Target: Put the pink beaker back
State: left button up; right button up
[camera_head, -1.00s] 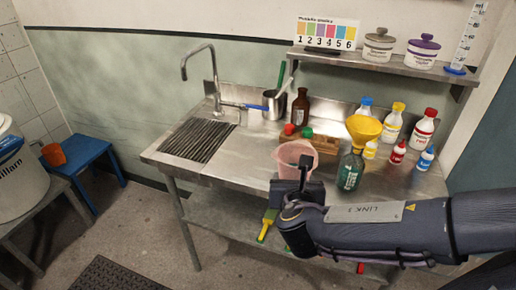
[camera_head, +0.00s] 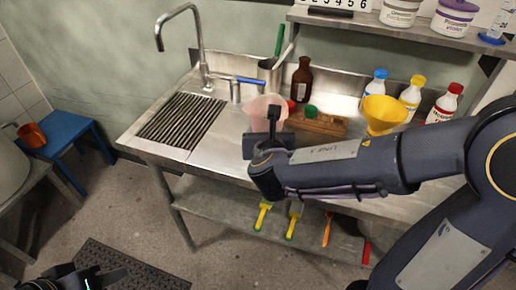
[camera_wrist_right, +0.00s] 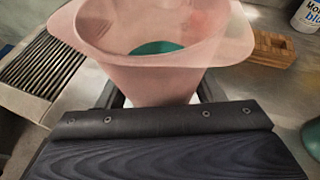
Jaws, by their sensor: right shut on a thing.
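The pink translucent beaker (camera_head: 266,108) is in my right gripper (camera_head: 268,135), over the steel bench to the left of the wooden rack (camera_head: 325,123). In the right wrist view the beaker (camera_wrist_right: 105,70) stands upright, with its wide rim facing the camera and a teal-green patch showing inside. My right gripper is shut on it; the fingertips are mostly hidden. I cannot tell whether its base touches the bench. My left gripper (camera_head: 90,278) is low at the bottom left, over the floor near the dark mat, away from the beaker.
The sink tap (camera_head: 200,50) and ribbed drainer (camera_head: 182,121) are at the left. A metal pot (camera_head: 270,75) and brown bottle (camera_head: 301,80) stand behind the beaker. A yellow funnel (camera_head: 384,112) and several capped bottles stand right. A blue stool (camera_head: 65,135) holds an orange cup (camera_head: 31,136).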

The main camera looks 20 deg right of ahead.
jog(key=w+f, duration=0.1)
jog(key=w+a+f, duration=0.1)
jog(key=f, duration=0.1)
jog(key=shift+w+a+f, duration=0.1)
jog(key=shift+w+f, duration=0.2)
jog(key=shift+w, duration=0.1)
jog(key=shift+w+a+f+b, duration=0.15)
jog(key=shift+f+b, duration=0.55)
jog(key=shift+f, duration=1.05)
jog(key=shift+f+b, duration=0.25)
jog(key=shift+b, duration=0.05)
jog(key=o, duration=1.2)
